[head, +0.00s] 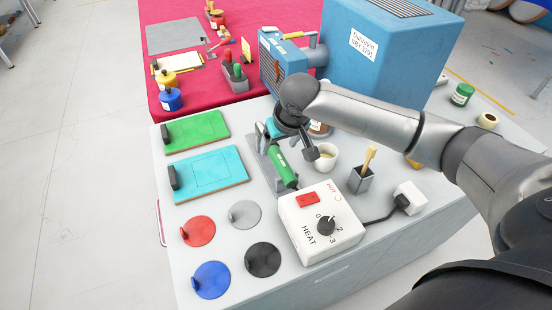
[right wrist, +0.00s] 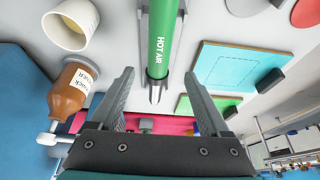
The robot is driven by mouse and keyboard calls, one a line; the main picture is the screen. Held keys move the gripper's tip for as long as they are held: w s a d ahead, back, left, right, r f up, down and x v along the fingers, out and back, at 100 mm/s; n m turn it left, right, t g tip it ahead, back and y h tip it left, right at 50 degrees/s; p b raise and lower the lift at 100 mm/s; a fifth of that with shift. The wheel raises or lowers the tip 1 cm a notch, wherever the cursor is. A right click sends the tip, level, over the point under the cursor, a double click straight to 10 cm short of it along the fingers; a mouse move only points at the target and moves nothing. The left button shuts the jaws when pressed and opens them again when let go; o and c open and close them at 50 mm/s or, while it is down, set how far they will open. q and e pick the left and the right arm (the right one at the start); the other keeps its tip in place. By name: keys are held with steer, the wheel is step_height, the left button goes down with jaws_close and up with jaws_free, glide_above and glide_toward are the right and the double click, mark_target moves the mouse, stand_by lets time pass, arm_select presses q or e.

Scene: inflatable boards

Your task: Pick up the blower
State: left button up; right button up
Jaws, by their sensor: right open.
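The blower is a green tube marked HOT AIR with a silver nozzle. In the head view the blower (head: 283,168) lies on a grey stand (head: 264,160) behind the white heat control box (head: 318,217). My right gripper (head: 286,140) is over the nozzle end of it, open, and partly hides that end. In the right wrist view the blower (right wrist: 162,40) runs down from the top edge, and its nozzle points between the two spread fingers of my right gripper (right wrist: 159,76). A gap shows on both sides, and nothing is gripped. My left gripper is not in view.
A white cup (head: 325,157) and a brown bottle (right wrist: 75,90) stand close to the right gripper. Green (head: 196,130) and turquoise (head: 207,173) boards lie left of the stand. A grey brush holder (head: 360,180) is at right. A big blue machine (head: 385,60) stands behind.

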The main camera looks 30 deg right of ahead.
mark_target(276, 152)
steer(key=shift+w+f, duration=0.25)
steer(key=shift+f, duration=0.3)
steer(key=b+x, duration=0.1)
steer(key=x, duration=0.4)
steer(key=shift+w+d+b, duration=0.1)
steer(key=shift+d+b, duration=0.1)
steer(key=shift+b, duration=0.2)
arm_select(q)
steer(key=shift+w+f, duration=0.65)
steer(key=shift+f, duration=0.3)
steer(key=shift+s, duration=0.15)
arm_select(e)
steer(key=shift+r, duration=0.1)
jaws_close()
